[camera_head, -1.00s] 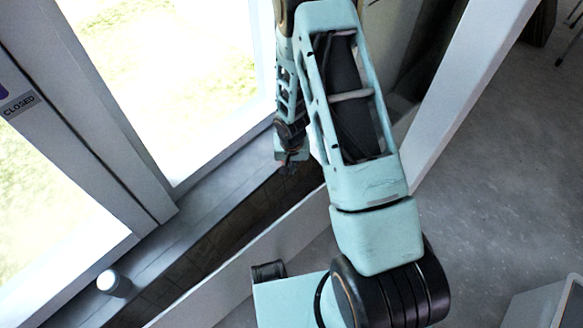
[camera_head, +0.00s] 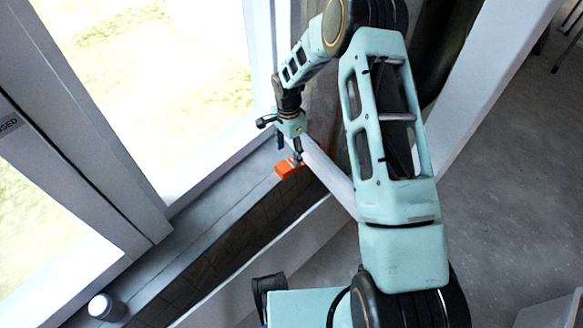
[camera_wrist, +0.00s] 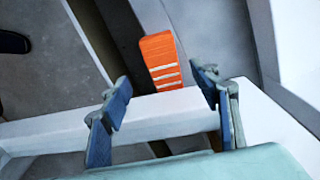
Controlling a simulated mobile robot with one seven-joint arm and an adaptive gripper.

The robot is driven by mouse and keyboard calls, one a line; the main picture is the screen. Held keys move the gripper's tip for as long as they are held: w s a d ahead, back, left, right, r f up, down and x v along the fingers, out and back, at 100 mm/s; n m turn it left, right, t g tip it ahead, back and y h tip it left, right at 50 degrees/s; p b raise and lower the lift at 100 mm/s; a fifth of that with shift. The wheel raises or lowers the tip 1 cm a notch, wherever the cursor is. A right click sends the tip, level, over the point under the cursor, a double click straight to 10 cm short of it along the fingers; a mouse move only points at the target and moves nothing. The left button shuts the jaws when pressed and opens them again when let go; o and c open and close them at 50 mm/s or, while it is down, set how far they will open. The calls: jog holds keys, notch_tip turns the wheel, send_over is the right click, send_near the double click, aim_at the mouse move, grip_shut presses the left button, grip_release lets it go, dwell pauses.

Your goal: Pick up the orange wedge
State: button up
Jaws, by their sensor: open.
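The orange wedge (camera_head: 288,169) lies on the dark sill ledge by the window, just below my gripper (camera_head: 290,145) in the head view. In the wrist view the orange wedge (camera_wrist: 161,60) shows pale stripes across its near part and lies beyond the fingertips. My gripper (camera_wrist: 162,83) is open there, its two blue fingers apart with nothing held between them. The wedge sits nearer the right finger. A white bar passes between my gripper and the near end of the wedge in the wrist view, and part of that end may be hidden.
A white cylinder (camera_head: 106,307) stands on the ledge at lower left. Window frames (camera_head: 105,130) rise along the left. A white panel edge (camera_head: 265,255) runs along the near side of the ledge. Grey floor (camera_head: 500,200) is open at right.

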aim_at(289, 164)
jog(key=f+b, duration=0.1)
jog(key=f, duration=0.4)
jog(key=f+b, duration=0.1)
jog(key=f, duration=0.1)
jog(key=shift+w+d+f+b, duration=0.1)
jog(key=shift+w+f+b, duration=0.15)
jog(key=shift+f+b, duration=0.1)
jog(key=c, duration=1.3)
